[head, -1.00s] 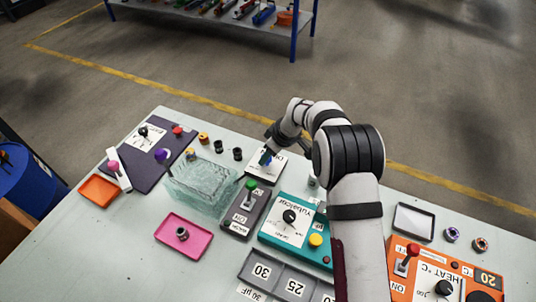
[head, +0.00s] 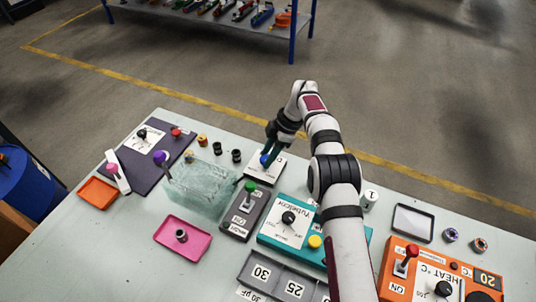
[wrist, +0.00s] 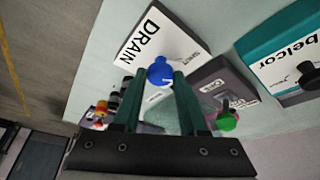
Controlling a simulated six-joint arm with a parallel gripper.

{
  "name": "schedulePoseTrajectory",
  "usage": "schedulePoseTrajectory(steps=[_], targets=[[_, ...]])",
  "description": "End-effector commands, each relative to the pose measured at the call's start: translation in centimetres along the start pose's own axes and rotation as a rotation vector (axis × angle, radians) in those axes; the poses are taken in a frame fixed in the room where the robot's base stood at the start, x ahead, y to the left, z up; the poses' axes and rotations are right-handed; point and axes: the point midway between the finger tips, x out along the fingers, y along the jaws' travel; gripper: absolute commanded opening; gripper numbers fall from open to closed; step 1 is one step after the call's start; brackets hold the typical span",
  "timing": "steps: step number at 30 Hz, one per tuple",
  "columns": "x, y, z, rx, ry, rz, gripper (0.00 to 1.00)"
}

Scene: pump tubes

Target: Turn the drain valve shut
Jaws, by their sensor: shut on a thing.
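The drain valve is a blue knob (wrist: 160,70) on a dark box with a white plate (wrist: 150,40) reading DRAIN, with SHUT printed near one edge. In the head view the blue knob (head: 264,160) shows at the back of the bench, partly hidden by my fingers. My gripper (head: 269,155) reaches down to it from above. In the wrist view my gripper's two dark green fingers (wrist: 157,76) stand one on each side of the knob, shut on it. Which way the knob points is too small to tell.
A grey box with a green-topped lever (head: 249,188) and a teal Yubelcor box (head: 270,232) stand nearer the front. A clear tank (head: 200,190) is to the left. Small dark fittings (head: 236,155) stand behind the tank. A white pot (head: 370,198) is right of my arm.

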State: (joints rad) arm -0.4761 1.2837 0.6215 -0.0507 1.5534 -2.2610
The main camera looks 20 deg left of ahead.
Motion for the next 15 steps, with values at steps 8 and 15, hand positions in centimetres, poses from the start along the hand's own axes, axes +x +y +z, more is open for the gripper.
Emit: schedulePoseTrajectory(steps=[8, 15], targets=[[0.08, 0.0, 0.13, -0.063, -0.002, -0.028, 0.0], [0.08, -0.02, 0.14, -0.074, -0.003, -0.034, 0.0]])
